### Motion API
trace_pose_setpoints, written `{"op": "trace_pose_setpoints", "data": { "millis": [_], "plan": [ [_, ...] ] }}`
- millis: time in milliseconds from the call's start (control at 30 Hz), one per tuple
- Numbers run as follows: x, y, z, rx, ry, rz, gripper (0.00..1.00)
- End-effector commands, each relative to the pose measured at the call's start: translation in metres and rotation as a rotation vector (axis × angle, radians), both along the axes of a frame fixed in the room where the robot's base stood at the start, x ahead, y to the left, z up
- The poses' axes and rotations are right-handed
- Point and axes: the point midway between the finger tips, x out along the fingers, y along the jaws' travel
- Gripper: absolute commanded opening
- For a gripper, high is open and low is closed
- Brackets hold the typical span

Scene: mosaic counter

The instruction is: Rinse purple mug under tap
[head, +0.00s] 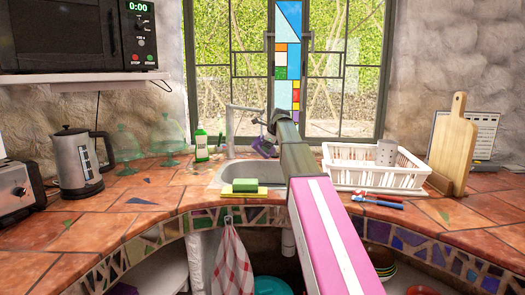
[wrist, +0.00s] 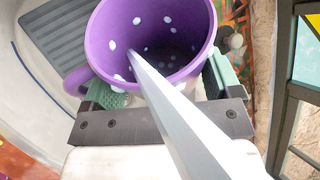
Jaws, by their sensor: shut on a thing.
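The purple mug (wrist: 112,58) with white spots fills the top of the wrist view, its open mouth tilted toward the camera. Its handle is at the left. My gripper (wrist: 164,84) is shut on the mug, with a green pad on each side. In the head view the mug (head: 265,148) is small and partly hidden by my gripper (head: 268,138), above the sink (head: 208,180). The pale tap (head: 230,130) stands just left of them, its spout reaching toward the mug. A pale tapering bar crosses the mug's mouth in the wrist view; I cannot tell whether it is spout or water.
A sponge (head: 245,185) lies on the sink's front edge. A green bottle (head: 201,146) stands left of the tap. A white dish rack (head: 372,168) is right of my arm, with a cutting board (head: 453,143) beyond. A kettle (head: 77,163) stands at left. The left counter front is clear.

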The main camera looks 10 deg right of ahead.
Motion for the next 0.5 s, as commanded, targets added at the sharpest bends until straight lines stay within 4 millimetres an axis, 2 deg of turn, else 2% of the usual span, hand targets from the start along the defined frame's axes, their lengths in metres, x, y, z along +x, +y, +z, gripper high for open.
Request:
{"op": "trace_pose_setpoints", "data": {
  "millis": [500],
  "plan": [
    [0.0004,0.0101,0.0003,0.0,-0.002,0.001,0.53]
  ]
}}
